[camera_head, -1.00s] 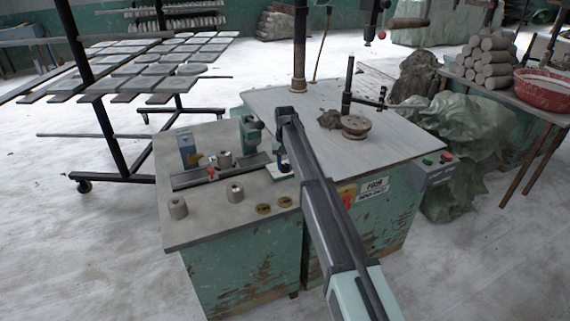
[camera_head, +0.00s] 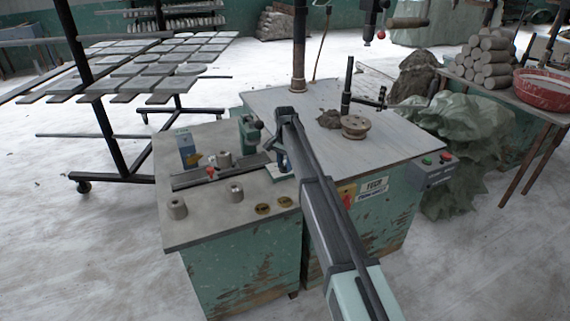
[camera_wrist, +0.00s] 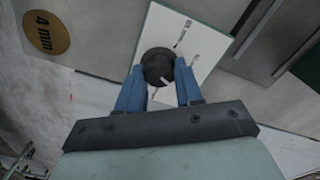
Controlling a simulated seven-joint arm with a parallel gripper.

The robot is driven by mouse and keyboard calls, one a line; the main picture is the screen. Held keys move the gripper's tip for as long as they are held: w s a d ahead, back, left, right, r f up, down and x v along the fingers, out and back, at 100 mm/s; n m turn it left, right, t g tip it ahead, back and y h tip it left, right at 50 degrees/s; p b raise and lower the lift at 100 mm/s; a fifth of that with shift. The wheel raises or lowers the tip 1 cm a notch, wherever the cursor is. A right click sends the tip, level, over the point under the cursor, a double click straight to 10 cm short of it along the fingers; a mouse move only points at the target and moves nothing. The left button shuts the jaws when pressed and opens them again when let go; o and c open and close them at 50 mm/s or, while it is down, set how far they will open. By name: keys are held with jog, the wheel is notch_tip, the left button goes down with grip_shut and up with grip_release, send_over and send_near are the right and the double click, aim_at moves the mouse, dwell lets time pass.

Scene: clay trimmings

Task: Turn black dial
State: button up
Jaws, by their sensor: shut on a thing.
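The black dial (camera_wrist: 157,64) is a round knob with a white pointer mark, set on a white plate (camera_wrist: 196,40) with dark marks in the wrist view. My gripper (camera_wrist: 158,84) has its blue fingers on either side of the dial, shut on it. In the head view my gripper (camera_head: 281,160) is over the right part of the small bench top, at the white plate (camera_head: 276,172). The dial itself is hidden there behind the gripper and arm.
The small bench (camera_head: 205,215) carries several metal cylinders, a blue block (camera_head: 187,150) and round brass labels (camera_head: 262,209). A larger table (camera_head: 400,145) with a post and a spool (camera_head: 354,127) adjoins it on the right. A rack of tiles (camera_head: 140,70) stands behind left.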

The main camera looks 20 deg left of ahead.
aim_at(285, 165)
dwell(0.4)
jog(key=o, duration=1)
jog(key=shift+o, duration=0.2)
notch_tip(285, 165, up, 14)
jog(key=shift+f, duration=0.1)
jog(key=shift+d, duration=0.1)
